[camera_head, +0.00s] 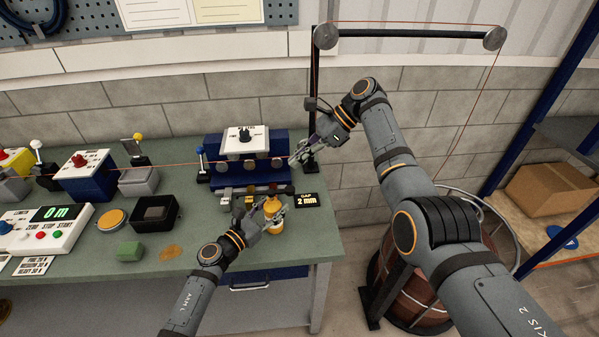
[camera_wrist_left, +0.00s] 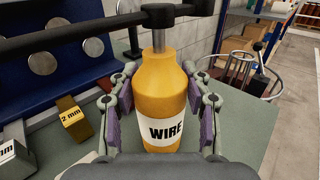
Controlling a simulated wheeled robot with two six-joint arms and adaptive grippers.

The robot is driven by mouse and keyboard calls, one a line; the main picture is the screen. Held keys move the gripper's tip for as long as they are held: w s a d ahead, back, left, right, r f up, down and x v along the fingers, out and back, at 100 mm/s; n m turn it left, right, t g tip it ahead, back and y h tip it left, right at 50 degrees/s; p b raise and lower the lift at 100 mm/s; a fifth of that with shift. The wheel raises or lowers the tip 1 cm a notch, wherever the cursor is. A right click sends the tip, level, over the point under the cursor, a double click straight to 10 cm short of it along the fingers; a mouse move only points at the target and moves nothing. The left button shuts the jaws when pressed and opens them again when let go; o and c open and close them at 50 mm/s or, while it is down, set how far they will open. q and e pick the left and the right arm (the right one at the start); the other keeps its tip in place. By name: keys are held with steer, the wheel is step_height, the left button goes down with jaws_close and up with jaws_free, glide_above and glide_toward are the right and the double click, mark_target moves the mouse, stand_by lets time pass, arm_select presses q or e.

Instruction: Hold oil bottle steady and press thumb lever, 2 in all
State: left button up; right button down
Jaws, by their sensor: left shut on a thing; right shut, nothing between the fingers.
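The oil bottle (camera_head: 273,206) is yellow and stands upright near the right end of the green workbench. In the left wrist view the bottle (camera_wrist_left: 160,85) has a white "WIRE" label and a grey metal neck. My left gripper (camera_head: 270,216) is shut on its body, one finger on each side. A black bar (camera_wrist_left: 60,35) crosses at the bottle's top; I cannot tell whether it is the thumb lever. My right gripper (camera_head: 299,155) is shut and empty, above and behind the bottle, beside the black post.
A blue roller unit (camera_head: 250,176) stands behind the bottle, with a "GAP 2 mm" sign (camera_head: 307,199) to the right. Small gauge blocks (camera_head: 226,196) lie to the left. A red wire runs along the bench and over the pulley frame (camera_head: 410,34). A large spool (camera_head: 415,290) stands at right.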

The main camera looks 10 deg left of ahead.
steer(key=d+r+m, duration=0.2)
steer(key=d+m, duration=0.1)
steer(key=m, duration=1.5)
steer(key=d+r+m+t, duration=0.1)
steer(key=d+m, duration=0.2)
steer(key=m, duration=1.5)
steer(key=shift+w+d+r, duration=0.2)
steer(key=shift+d+r, duration=0.15)
steer(key=shift+d, duration=0.05)
glide_above(286, 190)
steer(key=d, duration=0.3)
step_height(286, 190, down, 7)
steer(key=shift+w+f, duration=0.2)
steer(key=shift+f, duration=0.8)
steer(key=shift+w+f, duration=0.2)
steer(key=shift+f, duration=0.8)
